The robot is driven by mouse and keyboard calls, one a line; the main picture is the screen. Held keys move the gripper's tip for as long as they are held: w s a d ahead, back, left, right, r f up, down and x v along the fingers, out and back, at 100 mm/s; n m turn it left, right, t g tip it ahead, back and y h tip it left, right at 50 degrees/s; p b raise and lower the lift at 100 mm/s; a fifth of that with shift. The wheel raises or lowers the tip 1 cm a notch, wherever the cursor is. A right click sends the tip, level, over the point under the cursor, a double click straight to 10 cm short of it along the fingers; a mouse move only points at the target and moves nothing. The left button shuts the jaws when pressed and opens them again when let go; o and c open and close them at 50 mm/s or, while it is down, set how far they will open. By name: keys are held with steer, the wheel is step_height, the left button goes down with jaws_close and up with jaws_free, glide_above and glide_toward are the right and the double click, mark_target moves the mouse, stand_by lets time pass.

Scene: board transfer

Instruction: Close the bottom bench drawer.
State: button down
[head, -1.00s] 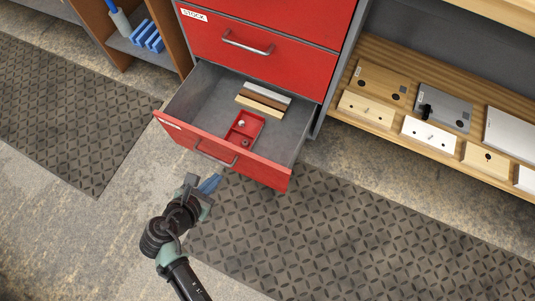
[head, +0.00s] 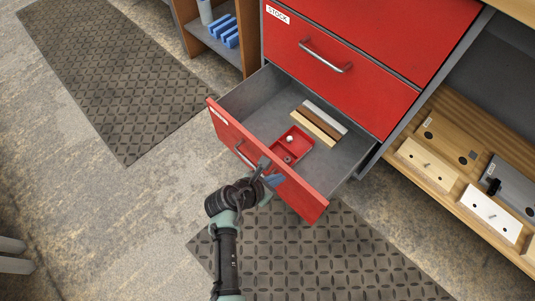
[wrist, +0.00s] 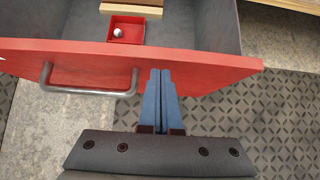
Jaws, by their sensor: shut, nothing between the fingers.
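The bottom bench drawer (head: 227,131) is red-fronted with a grey inside, and it stands pulled out from the red cabinet. Its bar handle shows in the wrist view (wrist: 88,91). Inside lie a small red tray (head: 299,137) with small round items and several wood and grey strips (head: 318,122). My gripper (head: 273,178) is shut and empty at the drawer front. In the wrist view its blue fingers (wrist: 159,75) are together, just right of the handle, with their tips at the red front. I cannot tell whether they touch it.
A shut red drawer labelled STOCK (head: 318,50) is above. An open shelf with wooden and grey blocks (head: 428,164) stands right. A shelf with blue parts (head: 222,31) is at upper left. Patterned mats (head: 105,75) lie on the floor.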

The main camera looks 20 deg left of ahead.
steer(key=shift+w+d, duration=0.1)
steer(key=shift+w, duration=0.15)
